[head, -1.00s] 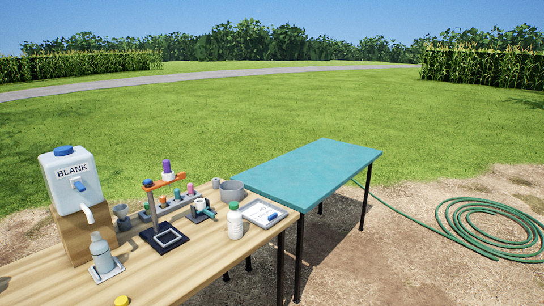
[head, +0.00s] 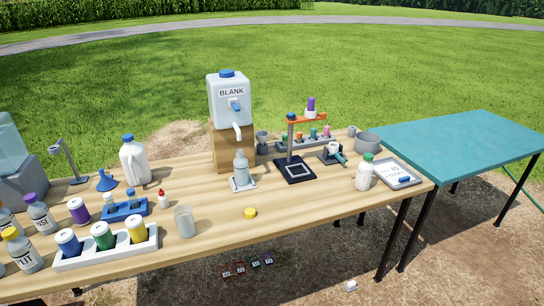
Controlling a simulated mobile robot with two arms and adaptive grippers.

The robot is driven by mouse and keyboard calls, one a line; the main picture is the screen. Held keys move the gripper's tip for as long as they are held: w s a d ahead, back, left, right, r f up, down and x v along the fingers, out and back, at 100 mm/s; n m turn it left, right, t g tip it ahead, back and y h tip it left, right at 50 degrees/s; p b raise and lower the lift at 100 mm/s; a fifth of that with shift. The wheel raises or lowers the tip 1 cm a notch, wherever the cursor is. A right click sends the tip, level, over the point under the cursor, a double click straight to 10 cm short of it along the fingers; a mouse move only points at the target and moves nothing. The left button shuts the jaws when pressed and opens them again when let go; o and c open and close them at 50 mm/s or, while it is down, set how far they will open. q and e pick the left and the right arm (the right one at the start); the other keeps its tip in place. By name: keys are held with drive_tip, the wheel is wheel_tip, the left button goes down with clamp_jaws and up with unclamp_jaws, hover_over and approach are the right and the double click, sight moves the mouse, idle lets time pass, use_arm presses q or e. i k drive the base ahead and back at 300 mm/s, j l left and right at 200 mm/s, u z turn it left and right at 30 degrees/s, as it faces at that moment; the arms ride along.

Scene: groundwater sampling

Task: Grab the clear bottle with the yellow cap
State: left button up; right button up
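A greyish clear bottle with a yellow cap (head: 24,254) stands at the left front of the wooden table, with a label that seems to end in "LIT". A loose yellow cap (head: 250,213) lies on the table near the front middle. A greyish clear bottle without a visible cap (head: 241,168) stands on a small pad under the spigot of the BLANK container. Neither of my grippers shows in the head view.
The wooden table (head: 310,218) also holds the white BLANK container (head: 229,103), a clear cup (head: 184,221), a stand (head: 295,165), a green-capped white bottle (head: 365,173) and a clipboard (head: 395,174). A bare teal table (head: 460,142) stands at the right.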

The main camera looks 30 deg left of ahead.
sight(240, 162)
drive_tip(key=i+l+u, duration=0.1)
drive_tip(key=u, duration=0.3)
drive_tip(key=i+l+u, duration=0.15)
drive_tip(key=u, duration=0.25)
